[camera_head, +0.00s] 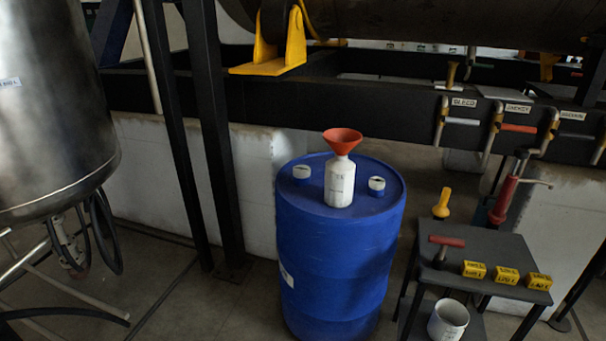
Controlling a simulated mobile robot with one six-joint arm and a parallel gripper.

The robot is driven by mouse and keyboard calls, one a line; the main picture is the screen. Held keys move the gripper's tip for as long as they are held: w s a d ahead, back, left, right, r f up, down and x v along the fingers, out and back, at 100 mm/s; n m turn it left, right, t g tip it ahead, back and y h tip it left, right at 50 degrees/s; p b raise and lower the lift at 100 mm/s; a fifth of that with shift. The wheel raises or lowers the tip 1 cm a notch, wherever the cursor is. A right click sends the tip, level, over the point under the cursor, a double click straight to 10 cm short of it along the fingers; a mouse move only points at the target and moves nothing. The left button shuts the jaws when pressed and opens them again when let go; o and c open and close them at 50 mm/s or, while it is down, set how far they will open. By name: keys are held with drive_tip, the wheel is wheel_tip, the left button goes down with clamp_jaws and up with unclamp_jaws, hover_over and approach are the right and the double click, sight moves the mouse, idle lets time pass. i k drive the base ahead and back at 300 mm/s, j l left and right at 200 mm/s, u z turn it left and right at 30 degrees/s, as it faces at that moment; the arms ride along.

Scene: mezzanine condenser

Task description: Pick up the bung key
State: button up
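A T-shaped tool with a red crossbar handle and a dark shaft, which looks like the bung key (446,241), lies or stands at the left of a small dark side table (490,248). I cannot tell whether it is upright or leaning. Nothing hides it. My gripper is not in view.
A blue drum (335,260) left of the table carries a white bottle (339,182) with an orange funnel (342,141). Yellow tags (506,275), a yellow tool (442,204) and a red-bodied tool (503,201) are near the key. A white pot (447,320) sits below.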

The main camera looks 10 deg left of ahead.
sight(445, 241)
drive_tip(key=i+j+z, duration=0.1)
drive_tip(key=i, duration=0.7)
drive_tip(key=i+j+z, duration=0.15)
drive_tip(key=i, duration=0.65)
